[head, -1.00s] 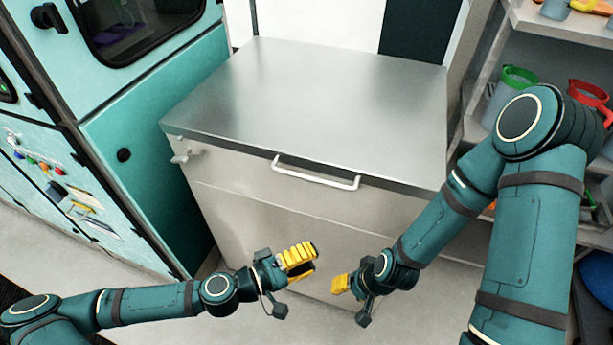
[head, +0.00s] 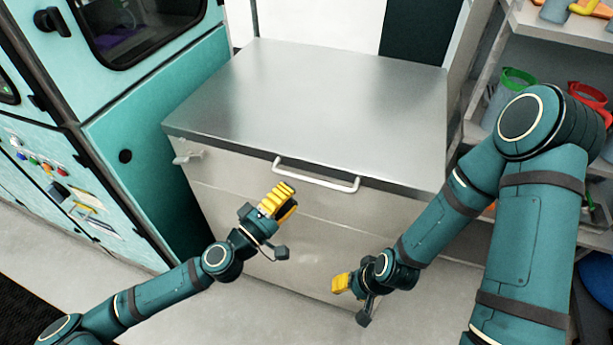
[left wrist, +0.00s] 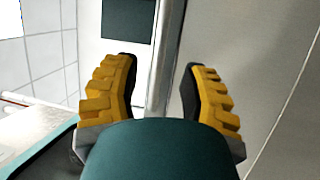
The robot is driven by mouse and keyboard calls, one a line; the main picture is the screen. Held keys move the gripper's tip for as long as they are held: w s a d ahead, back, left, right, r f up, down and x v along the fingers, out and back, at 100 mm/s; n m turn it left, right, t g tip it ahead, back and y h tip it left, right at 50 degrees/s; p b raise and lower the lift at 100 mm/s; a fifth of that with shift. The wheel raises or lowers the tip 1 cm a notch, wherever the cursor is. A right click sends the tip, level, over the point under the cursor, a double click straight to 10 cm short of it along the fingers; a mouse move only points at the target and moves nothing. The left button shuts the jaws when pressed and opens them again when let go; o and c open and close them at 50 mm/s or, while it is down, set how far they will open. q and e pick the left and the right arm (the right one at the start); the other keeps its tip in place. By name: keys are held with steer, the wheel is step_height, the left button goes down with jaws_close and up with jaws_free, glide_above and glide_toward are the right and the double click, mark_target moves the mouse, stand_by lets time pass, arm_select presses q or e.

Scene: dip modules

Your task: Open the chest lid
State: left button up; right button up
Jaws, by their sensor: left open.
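The chest (head: 350,230) is a pale metal box with a flat steel lid (head: 320,100), which lies shut. A white bar handle (head: 318,176) is on its upper front, just below the lid's edge. My left gripper (head: 278,200) is open and empty in front of the chest, below and left of the handle, apart from it. In the left wrist view its yellow fingers (left wrist: 160,95) are spread, with a grey metal strip beyond them; I cannot tell whether this is the lid edge or the handle. My right gripper (head: 338,284) hangs lower, near the chest's lower front; its opening is unclear.
A teal cabinet (head: 160,130) with a window stands close on the left of the chest. Shelves (head: 545,50) with green and red handled jugs stand on the right, partly behind my right arm. Grey floor (head: 165,325) is clear in front.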

mark_target(307, 179)
arm_select(q)
steer(key=x, duration=0.6)
steer(key=shift+w+d, duration=0.15)
steer(key=shift+w, duration=0.05)
steer(key=shift+r, duration=0.1)
jaws_close()
